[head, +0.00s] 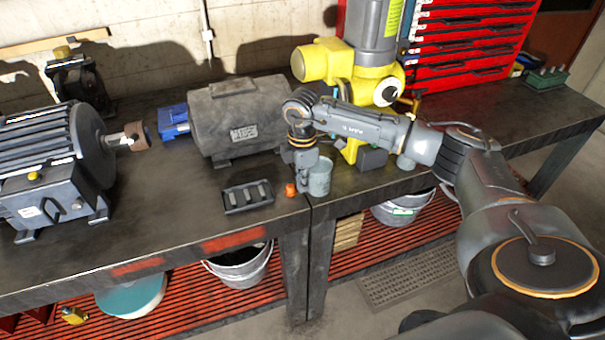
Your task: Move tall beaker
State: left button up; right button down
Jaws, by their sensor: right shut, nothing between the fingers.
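A grey, cup-like vessel (319,179), which looks like the tall beaker, stands upright on the workbench near its front edge. My right arm comes in from the right and bends down at the wrist. My right gripper (303,168) points down just left of and behind the beaker; its fingertips are partly hidden. It is shut with nothing held. I cannot tell whether it touches the beaker. My left gripper is out of view.
A small orange object (290,190) and a dark tray (247,196) lie left of the beaker. A large grey motor (237,125) stands behind them, a yellow machine (321,62) behind my arm. A finned motor (50,140) is far left. Bare bench (150,220) lies between.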

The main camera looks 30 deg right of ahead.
aim_at(327, 174)
jog(key=d, duration=0.2)
jog(key=s+d, duration=0.1)
jog(key=d, duration=0.1)
jog(key=d+b, duration=0.1)
jog(key=d, duration=0.1)
jog(key=shift+s+d, duration=0.25)
jog(key=shift+d, duration=0.1)
jog(key=shift+a, duration=0.1)
jog(key=shift+r, duration=0.1)
